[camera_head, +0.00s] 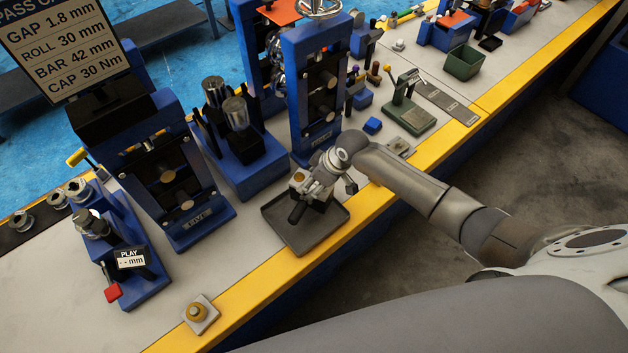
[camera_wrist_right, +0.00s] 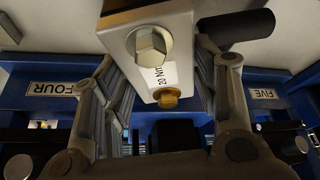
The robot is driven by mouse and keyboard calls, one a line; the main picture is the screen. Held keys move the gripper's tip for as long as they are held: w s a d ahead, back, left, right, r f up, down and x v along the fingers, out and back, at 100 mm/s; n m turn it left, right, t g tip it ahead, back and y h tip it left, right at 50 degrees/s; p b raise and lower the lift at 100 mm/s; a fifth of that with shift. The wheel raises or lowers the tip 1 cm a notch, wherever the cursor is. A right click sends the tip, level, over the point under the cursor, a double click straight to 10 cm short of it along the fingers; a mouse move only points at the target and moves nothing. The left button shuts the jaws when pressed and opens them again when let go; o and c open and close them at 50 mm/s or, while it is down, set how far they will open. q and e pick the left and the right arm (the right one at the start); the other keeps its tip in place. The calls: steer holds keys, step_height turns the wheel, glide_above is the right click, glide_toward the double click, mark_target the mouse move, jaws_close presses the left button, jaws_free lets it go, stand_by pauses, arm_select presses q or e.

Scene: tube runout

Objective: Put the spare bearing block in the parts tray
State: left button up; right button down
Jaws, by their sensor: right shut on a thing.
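My right gripper (camera_head: 314,181) is shut on a pale block-shaped piece (camera_head: 298,180) with a black cylinder (camera_head: 297,213) sticking out of it. In the right wrist view this piece (camera_wrist_right: 178,72) has a hex bolt head, a brass knob and a "20 Nm" label, with the fingers on both sides. It is over a shallow dark grey tray (camera_head: 278,228); I cannot tell whether it touches the tray. A small blue block (camera_head: 373,126) lies on the bench right of the tray. I cannot tell which thing is the spare bearing block. My left gripper is out of view.
A green clamp fixture (camera_head: 408,112) and a green bin (camera_head: 464,62) are farther right. A brass button on a plate (camera_head: 200,312) sits near the yellow edge.

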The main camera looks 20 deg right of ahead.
step_height(320, 180, down, 2)
steer(key=shift+w+f+p, duration=0.1)
steer(key=shift+p, duration=0.25)
steer(key=shift+f, duration=0.15)
steer(key=shift+f, duration=0.1)
steer(key=c, duration=0.5)
jaws_free()
steer(key=shift+s+f, duration=0.15)
steer(key=shift+s, duration=0.05)
steer(key=shift+s+d+r, duration=0.1)
steer(key=shift+d+r, duration=0.05)
steer(key=shift+r, duration=0.55)
steer(key=v, duration=1)
steer(key=shift+s+d+r+b, duration=0.15)
steer(key=shift+s+r+b, duration=0.1)
steer(key=shift+r+b, duration=0.1)
